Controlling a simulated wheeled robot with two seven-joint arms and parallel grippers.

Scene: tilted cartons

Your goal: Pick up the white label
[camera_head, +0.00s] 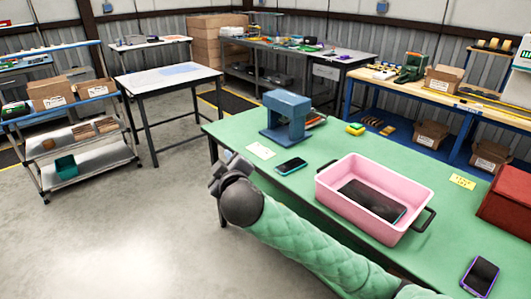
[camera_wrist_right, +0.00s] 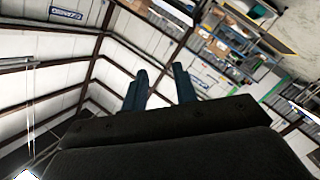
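The white label (camera_head: 261,150) lies flat on the green table (camera_head: 345,140), near its left end, between a blue machine and a dark phone. My right gripper (camera_head: 216,176) is just off the table's left front corner, to the left of and below the label in the head view, apart from it. In the right wrist view its two fingers (camera_wrist_right: 161,85) stand apart with nothing between them; the label does not show there. My left gripper is not in view.
A blue machine (camera_head: 287,116) stands behind the label, and a phone (camera_head: 291,166) lies to its right. A pink bin (camera_head: 332,198) holding a dark flat thing stands farther right. A yellow label (camera_head: 462,181), a red box (camera_head: 506,205) and another phone (camera_head: 480,275) are at the right.

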